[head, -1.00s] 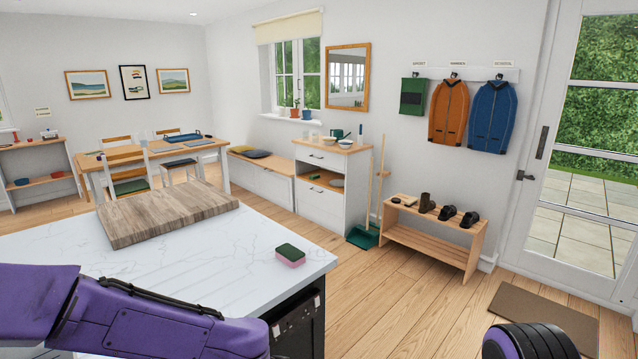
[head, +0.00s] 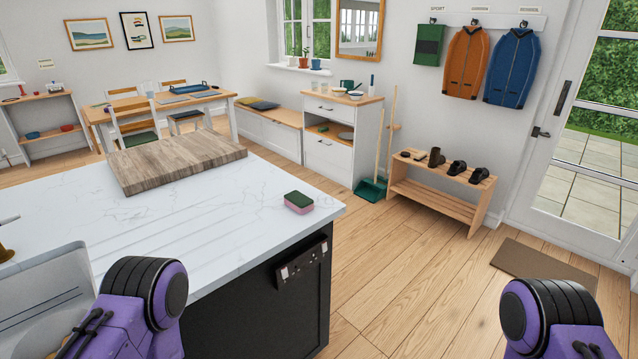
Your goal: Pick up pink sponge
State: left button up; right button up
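The pink sponge (head: 299,203) has a dark green top layer and lies flat on the white marble worktop (head: 230,225), close to its right corner. Nothing touches it. Purple and black parts of both my arms show at the bottom left and bottom right of the head view, well apart from the sponge. Neither of my grippers is in the picture.
A wooden board (head: 176,160) lies at the back of the worktop. A sink (head: 40,300) is at the left front. Wooden floor (head: 400,270) is open to the right, before a shoe bench (head: 440,195).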

aim_at(301, 203)
jog(key=z, duration=1.5)
jog(key=i, duration=2.2)
jog(key=u, duration=3.25)
